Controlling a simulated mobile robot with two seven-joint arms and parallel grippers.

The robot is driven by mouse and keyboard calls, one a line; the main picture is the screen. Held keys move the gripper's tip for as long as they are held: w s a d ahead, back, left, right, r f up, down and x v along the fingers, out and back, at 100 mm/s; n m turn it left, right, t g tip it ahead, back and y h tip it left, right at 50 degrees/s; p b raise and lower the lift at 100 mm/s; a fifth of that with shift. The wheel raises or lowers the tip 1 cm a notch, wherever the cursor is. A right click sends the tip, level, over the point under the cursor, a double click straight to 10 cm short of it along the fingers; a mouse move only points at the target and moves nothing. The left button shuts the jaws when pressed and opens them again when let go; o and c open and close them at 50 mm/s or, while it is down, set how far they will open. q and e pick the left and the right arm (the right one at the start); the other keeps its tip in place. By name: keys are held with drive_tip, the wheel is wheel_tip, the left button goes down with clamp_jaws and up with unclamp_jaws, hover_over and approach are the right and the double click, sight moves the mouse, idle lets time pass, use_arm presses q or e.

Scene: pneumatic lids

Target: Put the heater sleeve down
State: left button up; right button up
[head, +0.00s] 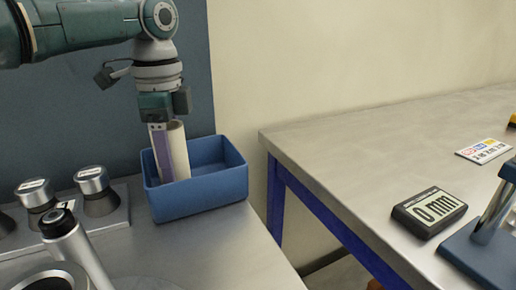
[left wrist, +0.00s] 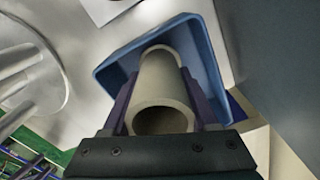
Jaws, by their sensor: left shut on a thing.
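The heater sleeve (head: 179,150) is a cream, hollow tube. My left gripper (head: 168,172) is shut on it, with purple fingers along its sides, and points down over the blue bin (head: 200,205). The sleeve stands nearly upright, its lower end inside the bin's left half, below the rim. In the left wrist view the sleeve (left wrist: 163,85) lies between the two fingers, its open near end facing the camera, and the blue bin (left wrist: 108,75) surrounds its far end. I cannot tell whether the sleeve touches the bin floor. My right gripper is not in view.
Silver-capped cylinders (head: 93,180) stand on a block left of the bin. A metallic device (head: 75,245) is at the front left. A gap separates this bench from the right table (head: 370,150), which holds a "0 mm" display (head: 430,210) and a label card (head: 484,150).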

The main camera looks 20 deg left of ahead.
use_arm(q)
drive_tip(key=shift+f, duration=0.4)
drive_tip(key=shift+f, duration=0.15)
drive_tip(key=o, duration=1.4)
drive_tip(key=shift+r, duration=0.5)
wheel_tip(320, 180, up, 11)
drive_tip(key=p, duration=0.1)
drive_tip(key=shift+r+p, duration=0.15)
drive_tip(key=shift+p, duration=0.25)
